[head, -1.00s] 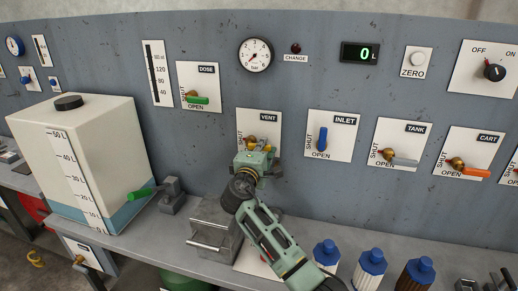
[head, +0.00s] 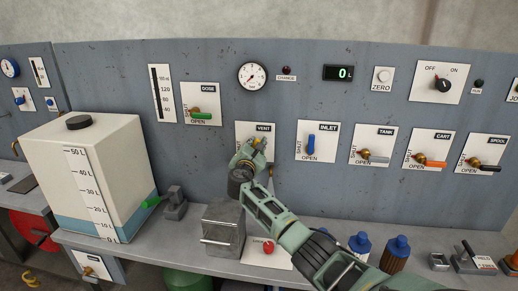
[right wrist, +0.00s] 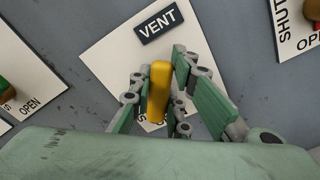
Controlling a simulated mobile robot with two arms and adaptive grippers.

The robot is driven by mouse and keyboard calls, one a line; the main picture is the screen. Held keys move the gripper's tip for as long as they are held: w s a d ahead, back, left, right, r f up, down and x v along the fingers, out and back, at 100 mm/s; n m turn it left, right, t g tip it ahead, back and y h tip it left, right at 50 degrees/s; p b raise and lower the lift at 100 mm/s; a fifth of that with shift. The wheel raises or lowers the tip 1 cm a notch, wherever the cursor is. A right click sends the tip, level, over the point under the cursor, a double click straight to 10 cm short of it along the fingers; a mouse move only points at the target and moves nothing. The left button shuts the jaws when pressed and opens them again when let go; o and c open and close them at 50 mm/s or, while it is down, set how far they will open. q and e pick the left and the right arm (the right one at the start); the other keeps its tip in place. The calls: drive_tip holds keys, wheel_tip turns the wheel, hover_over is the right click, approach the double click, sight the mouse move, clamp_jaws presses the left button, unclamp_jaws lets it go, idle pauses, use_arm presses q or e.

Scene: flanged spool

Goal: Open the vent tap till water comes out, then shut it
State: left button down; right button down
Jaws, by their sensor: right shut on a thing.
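The vent tap's yellow handle (right wrist: 158,92) stands out from the white VENT plate (right wrist: 100,62) in the right wrist view. My right gripper (right wrist: 157,100) is shut on this handle, with fingers on both sides. In the head view my right gripper (head: 254,150) covers most of the vent tap and the lower part of its plate (head: 241,132). The handle's exact angle against the SHUT and OPEN marks is hidden by the fingers. No water shows at the tap. My left gripper is not in view.
The INLET tap (head: 311,145) with a blue handle is just right of the vent; the DOSE tap (head: 202,116) is up left. The green counter (head: 345,73) reads 0 L. A grey metal box (head: 223,228) and blue-capped bottles (head: 360,243) stand on the bench below.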

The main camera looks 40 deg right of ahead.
drive_tip(key=shift+w+a+r+n+p, duration=0.25)
drive_tip(key=shift+n+p, duration=0.25)
drive_tip(key=shift+n, duration=0.3)
drive_tip(key=shift+w+a+n+p, duration=0.2)
drive_tip(key=shift+n+p, duration=0.25)
drive_tip(key=shift+n, duration=0.35)
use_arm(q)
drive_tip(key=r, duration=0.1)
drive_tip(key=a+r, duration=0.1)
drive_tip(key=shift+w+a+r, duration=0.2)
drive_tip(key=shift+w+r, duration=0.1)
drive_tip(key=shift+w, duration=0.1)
use_arm(e)
drive_tip(key=shift+w+a+n, duration=0.1)
drive_tip(key=shift+n, duration=0.2)
drive_tip(key=c, duration=1.6)
unclamp_jaws()
drive_tip(key=shift+c, duration=0.2)
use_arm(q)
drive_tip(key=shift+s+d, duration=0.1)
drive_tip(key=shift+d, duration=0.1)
use_arm(e)
drive_tip(key=shift+r, duration=0.1)
